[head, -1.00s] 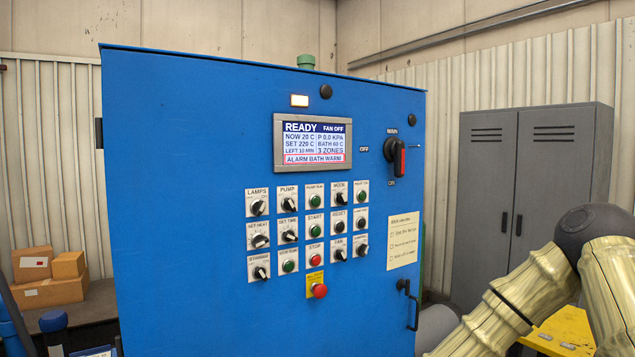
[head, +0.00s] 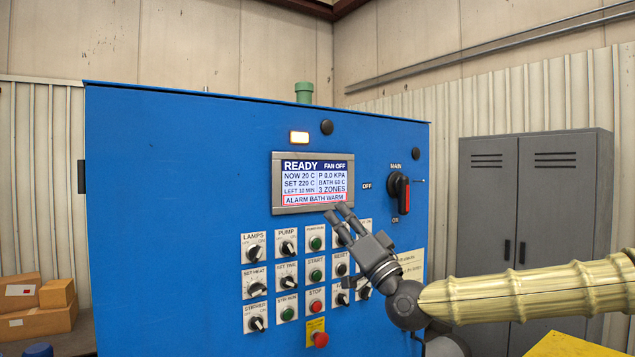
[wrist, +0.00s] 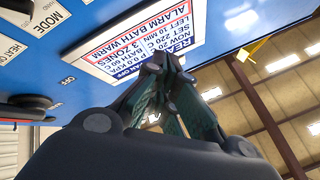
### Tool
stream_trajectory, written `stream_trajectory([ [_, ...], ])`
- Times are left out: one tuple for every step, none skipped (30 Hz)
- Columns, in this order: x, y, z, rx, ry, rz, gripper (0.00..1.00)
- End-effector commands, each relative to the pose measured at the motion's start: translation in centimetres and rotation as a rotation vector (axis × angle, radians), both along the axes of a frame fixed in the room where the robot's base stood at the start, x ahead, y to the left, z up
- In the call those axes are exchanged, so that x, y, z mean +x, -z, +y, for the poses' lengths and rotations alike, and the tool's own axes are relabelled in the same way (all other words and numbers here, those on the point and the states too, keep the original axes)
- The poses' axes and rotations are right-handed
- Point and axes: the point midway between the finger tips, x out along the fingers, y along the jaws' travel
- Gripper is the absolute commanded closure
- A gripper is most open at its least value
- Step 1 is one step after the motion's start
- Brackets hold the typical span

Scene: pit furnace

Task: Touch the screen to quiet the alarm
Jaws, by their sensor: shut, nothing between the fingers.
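The screen (head: 313,180) is set in the upper part of the blue cabinet front. It reads READY, FAN OFF, and a red-framed line ALARM BATH WARM at its bottom. My gripper (head: 339,210) is shut and empty, its fingertips just below the screen's lower right edge in the head view. In the wrist view the screen (wrist: 135,42) appears upside down, and the gripper (wrist: 163,62) has its closed tips over its edge. I cannot tell whether the tips touch it.
Rows of knobs and buttons fill the blue panel (head: 170,200) below the screen; my gripper covers some. A grey locker (head: 535,220) and cardboard boxes (head: 38,300) stand aside.

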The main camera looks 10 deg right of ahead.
Motion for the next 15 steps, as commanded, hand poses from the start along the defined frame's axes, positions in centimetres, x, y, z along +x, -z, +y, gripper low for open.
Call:
stream_trajectory([
  [-0.6,-2.0,-0.9,0.014,0.007,-0.033,1.00],
  [-0.9,-2.9,-1.3,0.022,0.009,-0.050,1.00],
  [-1.3,-3.9,-1.9,0.029,0.013,-0.069,1.00],
  [-1.5,-4.6,-2.2,0.035,0.016,-0.081,1.00],
  [-1.8,-5.2,-2.6,0.038,0.018,-0.093,1.00],
  [-2.1,-5.8,-2.9,0.042,0.020,-0.106,1.00],
  [-2.3,-6.2,-3.1,0.045,0.022,-0.113,1.00],
  [-2.4,-6.5,-3.3,0.047,0.023,-0.119,1.00],
  [-2.5,-6.8,-3.5,0.049,0.025,-0.125,1.00],
  [-2.6,-6.9,-3.7,0.050,0.027,-0.127,1.00],
  [-2.7,-6.9,-3.8,0.051,0.028,-0.129,1.00],
  [-2.7,-7.0,-3.9,0.051,0.029,-0.130,1.00],
  [-2.7,-7.0,-3.9,0.051,0.029,-0.130,1.00],
  [-2.7,-7.0,-4.0,0.050,0.030,-0.130,1.00],
  [-2.7,-7.0,-4.0,0.050,0.031,-0.129,1.00],
])
